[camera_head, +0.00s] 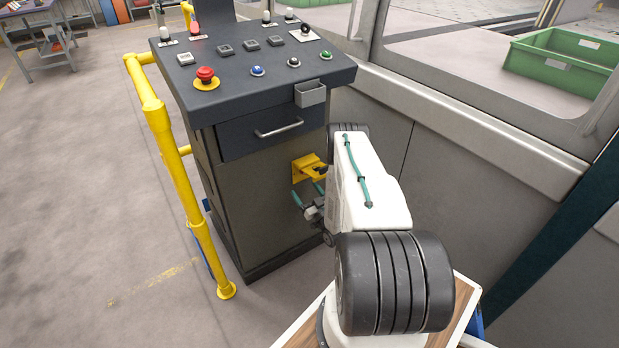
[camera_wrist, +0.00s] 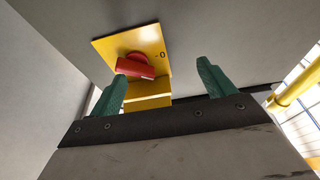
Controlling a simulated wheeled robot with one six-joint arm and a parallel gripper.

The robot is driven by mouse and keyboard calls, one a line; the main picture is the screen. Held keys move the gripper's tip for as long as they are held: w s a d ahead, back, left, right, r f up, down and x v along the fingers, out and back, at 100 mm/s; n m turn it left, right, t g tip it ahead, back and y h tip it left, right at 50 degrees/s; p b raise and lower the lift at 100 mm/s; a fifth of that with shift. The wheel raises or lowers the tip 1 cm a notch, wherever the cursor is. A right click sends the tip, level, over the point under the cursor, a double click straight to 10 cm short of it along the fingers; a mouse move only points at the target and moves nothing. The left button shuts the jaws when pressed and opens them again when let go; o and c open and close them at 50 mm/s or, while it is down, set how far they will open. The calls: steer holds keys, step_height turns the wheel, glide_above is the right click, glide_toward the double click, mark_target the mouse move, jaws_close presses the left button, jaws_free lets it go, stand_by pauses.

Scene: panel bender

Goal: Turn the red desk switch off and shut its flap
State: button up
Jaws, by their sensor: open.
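The red desk switch (camera_wrist: 136,67) is a red rotary knob on a yellow plate (camera_wrist: 108,46) in the wrist view. A black 0 mark is printed to the right of the knob; I cannot tell for sure which way the knob is set. Its yellow flap (camera_wrist: 150,90) stands open, jutting out from the plate. In the head view the yellow plate (camera_head: 301,166) is on the desk's front, and the knob is hidden. My gripper (camera_head: 308,194) has green fingers, spread apart and empty, in front of and below the switch. It also shows in the wrist view (camera_wrist: 161,74).
The grey control desk (camera_head: 255,200) carries buttons and a red emergency stop (camera_head: 205,76) on top. A drawer (camera_head: 262,136) and a small grey box (camera_head: 310,93) sit above the switch. A yellow rail (camera_head: 185,190) stands left; a grey machine wall (camera_head: 470,160) is at right.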

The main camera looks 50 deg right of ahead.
steer(key=w+d+r+m+g+h, duration=0.1)
steer(key=w+d+m+h, duration=0.3)
steer(key=m, duration=0.6)
steer(key=shift+d+r+h, duration=0.4)
steer(key=shift+d+r, duration=0.3)
steer(key=shift+r, duration=0.15)
steer(key=shift+s, duration=0.1)
steer(key=c, duration=1)
